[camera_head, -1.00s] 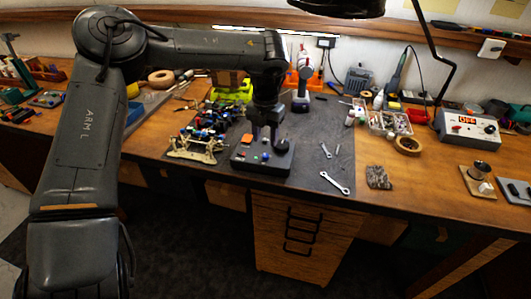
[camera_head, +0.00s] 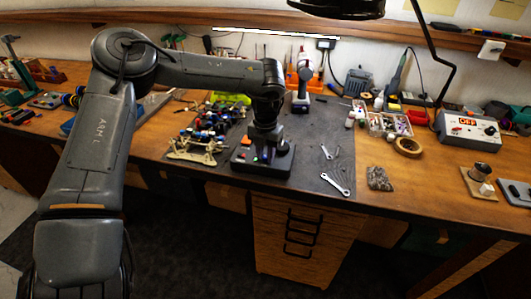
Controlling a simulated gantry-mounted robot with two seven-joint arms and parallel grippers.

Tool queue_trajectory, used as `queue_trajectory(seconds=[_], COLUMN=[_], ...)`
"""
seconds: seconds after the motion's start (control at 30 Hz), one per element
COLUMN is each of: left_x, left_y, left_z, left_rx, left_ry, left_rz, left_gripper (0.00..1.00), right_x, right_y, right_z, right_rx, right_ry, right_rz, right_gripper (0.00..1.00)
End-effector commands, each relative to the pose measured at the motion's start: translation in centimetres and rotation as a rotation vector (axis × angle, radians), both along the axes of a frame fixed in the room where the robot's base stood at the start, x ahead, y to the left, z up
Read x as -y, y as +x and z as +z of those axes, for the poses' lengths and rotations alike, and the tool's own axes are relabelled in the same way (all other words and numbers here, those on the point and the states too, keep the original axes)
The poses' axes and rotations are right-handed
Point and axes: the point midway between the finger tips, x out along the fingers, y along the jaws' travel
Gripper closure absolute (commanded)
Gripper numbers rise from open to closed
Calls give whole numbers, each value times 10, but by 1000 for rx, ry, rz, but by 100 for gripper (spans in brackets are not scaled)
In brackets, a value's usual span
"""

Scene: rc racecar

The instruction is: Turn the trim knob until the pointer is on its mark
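A small dark control box (camera_head: 264,163) sits on the dark mat near the bench's front edge, with a few coloured buttons on top. My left gripper (camera_head: 265,147) points down onto the top of the box. The gripper and wrist cover the middle of the box, so the trim knob, its pointer and its mark cannot be made out. The fingers are too small and dark to tell whether they are open or shut. My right gripper is not in view.
A racecar chassis (camera_head: 197,148) lies just left of the box. Wrenches (camera_head: 336,184) lie to its right on the mat (camera_head: 312,165). A power supply (camera_head: 467,130), a tape roll (camera_head: 408,147) and a parts tray (camera_head: 388,124) stand further right.

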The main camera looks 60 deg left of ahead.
Motion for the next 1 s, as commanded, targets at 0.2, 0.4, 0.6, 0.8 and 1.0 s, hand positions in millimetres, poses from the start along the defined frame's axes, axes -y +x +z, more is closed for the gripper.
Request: queue_trajectory(seconds=[0.2,0.4,0.6,0.8,1.0], left_x=[0,0,0,0,0], left_y=[0,0,0,0,0], left_z=[0,-1,0,0,0], left_rx=[0,1,1,1,1], left_ry=[0,1,1,1,1], left_rz=[0,64,141,140,140], left_gripper=[100,100,100,100,52], right_x=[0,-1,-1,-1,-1], right_y=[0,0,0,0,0], right_z=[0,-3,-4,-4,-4], right_rx=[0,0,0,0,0], right_ry=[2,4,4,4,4], right_rz=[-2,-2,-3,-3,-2], right_gripper=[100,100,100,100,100])
